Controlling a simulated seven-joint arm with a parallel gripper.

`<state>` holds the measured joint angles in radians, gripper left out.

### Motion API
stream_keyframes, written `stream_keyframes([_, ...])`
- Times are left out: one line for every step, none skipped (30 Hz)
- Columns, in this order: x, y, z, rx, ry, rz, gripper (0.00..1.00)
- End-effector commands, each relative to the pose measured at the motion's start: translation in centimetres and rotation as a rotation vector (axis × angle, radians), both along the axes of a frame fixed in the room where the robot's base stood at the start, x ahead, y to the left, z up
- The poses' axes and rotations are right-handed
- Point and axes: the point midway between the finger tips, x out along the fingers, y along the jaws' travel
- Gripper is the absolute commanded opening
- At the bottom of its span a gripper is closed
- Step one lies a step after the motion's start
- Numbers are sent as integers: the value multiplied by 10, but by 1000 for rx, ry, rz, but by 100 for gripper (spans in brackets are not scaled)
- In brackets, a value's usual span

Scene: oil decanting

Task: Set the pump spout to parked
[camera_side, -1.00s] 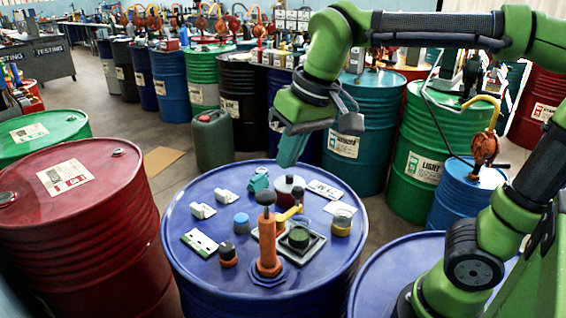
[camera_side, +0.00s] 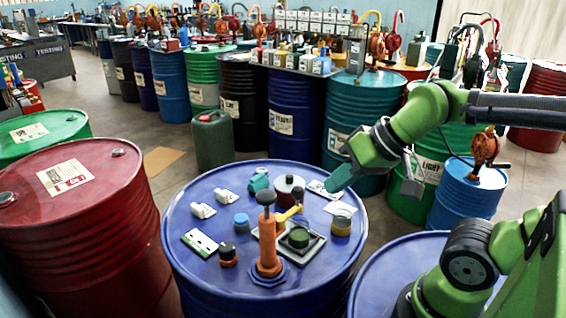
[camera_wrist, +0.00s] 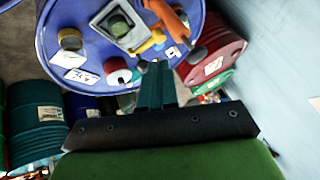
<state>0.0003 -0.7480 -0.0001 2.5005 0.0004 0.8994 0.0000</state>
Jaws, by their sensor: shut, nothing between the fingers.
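The hand pump (camera_side: 267,240) stands upright on the blue drum (camera_side: 200,265), with an orange body and a dark knob on top. Its yellow spout (camera_side: 289,214) points to the upper right, over the drum top toward the dark red jar (camera_side: 289,190). My gripper (camera_side: 330,187) is above the drum's far right edge, apart from the spout, its teal fingers shut and empty. In the wrist view the shut fingers (camera_wrist: 156,64) reach toward the drum, with the yellow spout (camera_wrist: 150,42) just beyond their tips; the pump (camera_wrist: 166,17) shows only in part.
A tray with a green cup (camera_side: 299,237) sits right of the pump. A yellow-banded tin (camera_side: 342,224), a blue-capped jar (camera_side: 241,222), a dark-capped jar (camera_side: 227,254) and label cards (camera_side: 199,241) lie around it. A red drum (camera_side: 75,230) stands to the left.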

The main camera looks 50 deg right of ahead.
Motion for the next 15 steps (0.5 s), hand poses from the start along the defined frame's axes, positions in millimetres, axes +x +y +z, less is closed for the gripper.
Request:
stream_keyframes([2,0,-1,-3,7,3,0])
stream_keyframes([3,0,-1,-6,14,5,0])
stream_keyframes([7,0,0,-20,27,12,0])
stream_keyframes([10,-1,2,-35,41,19,0])
stream_keyframes([13,-2,4,-57,60,33,0])
stream_keyframes([16,-3,7,-92,93,51,0])
stream_keyframes([18,-5,10,-121,122,67,0])
stream_keyframes([20,-7,13,-148,147,82,0])
stream_keyframes([22,-10,17,-183,181,98,0])
stream_keyframes([23,-12,20,-207,202,107,0])
stream_keyframes([23,-15,23,-228,224,115,0])
stream_keyframes([23,-17,26,-251,249,124,0])
stream_keyframes([23,-19,29,-267,264,128,0])
stream_keyframes([22,-21,31,-280,276,132,0])
stream_keyframes([21,-22,34,-293,289,135,0])
